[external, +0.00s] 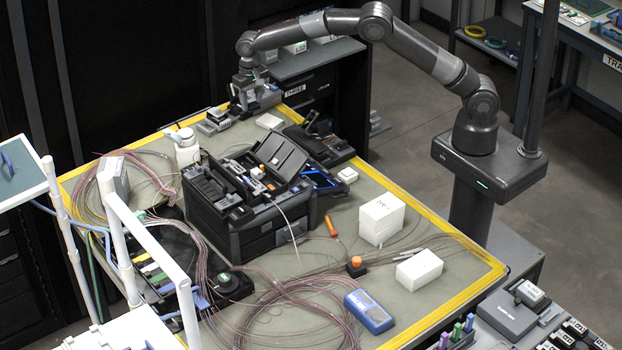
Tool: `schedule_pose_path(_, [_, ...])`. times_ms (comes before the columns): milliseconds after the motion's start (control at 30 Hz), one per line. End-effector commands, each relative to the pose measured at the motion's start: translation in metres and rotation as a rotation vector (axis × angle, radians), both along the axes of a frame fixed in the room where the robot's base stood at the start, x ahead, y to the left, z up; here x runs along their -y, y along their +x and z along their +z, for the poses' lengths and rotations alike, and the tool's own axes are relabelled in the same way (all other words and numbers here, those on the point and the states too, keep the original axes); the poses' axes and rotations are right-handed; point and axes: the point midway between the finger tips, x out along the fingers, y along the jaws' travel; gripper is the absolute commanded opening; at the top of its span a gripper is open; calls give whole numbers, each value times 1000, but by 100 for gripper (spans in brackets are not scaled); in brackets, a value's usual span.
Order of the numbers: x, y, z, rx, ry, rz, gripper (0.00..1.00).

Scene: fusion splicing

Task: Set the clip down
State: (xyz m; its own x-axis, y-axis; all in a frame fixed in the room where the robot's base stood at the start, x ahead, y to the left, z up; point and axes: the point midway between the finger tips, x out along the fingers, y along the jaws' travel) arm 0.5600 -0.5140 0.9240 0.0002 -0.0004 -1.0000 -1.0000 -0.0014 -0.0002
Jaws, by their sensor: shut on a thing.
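My gripper (243,98) is at the far corner of the work table (335,200), pointing down, low over the table top. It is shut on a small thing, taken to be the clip. The clip is too small and too hidden by the fingers to make out its shape. Whether it touches the table cannot be told. A grey device (264,97) stands right beside the gripper, and a small grey and black unit (215,121) sits just in front of it.
A large black splicer (250,195) with its lid up fills the table's middle. A white bottle (186,150), a white pad (269,121) and black trays (320,140) are near the gripper. White boxes (381,218), a blue meter (368,311) and loose fibre coils (290,320) lie nearer.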

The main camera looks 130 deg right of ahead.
Motion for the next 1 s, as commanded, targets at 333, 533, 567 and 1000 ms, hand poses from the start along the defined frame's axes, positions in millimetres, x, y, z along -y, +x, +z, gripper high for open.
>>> schedule_pose_path(333, [-28, 64, -43, -1, 1, 2, 18])
schedule_pose_path(533, [-42, 96, -64, 0, 0, 0, 18])
schedule_pose_path(567, [-43, 99, -65, 0, -1, 0, 18])
schedule_pose_path(1000, [-46, 104, -106, -2, 2, -2, 18])
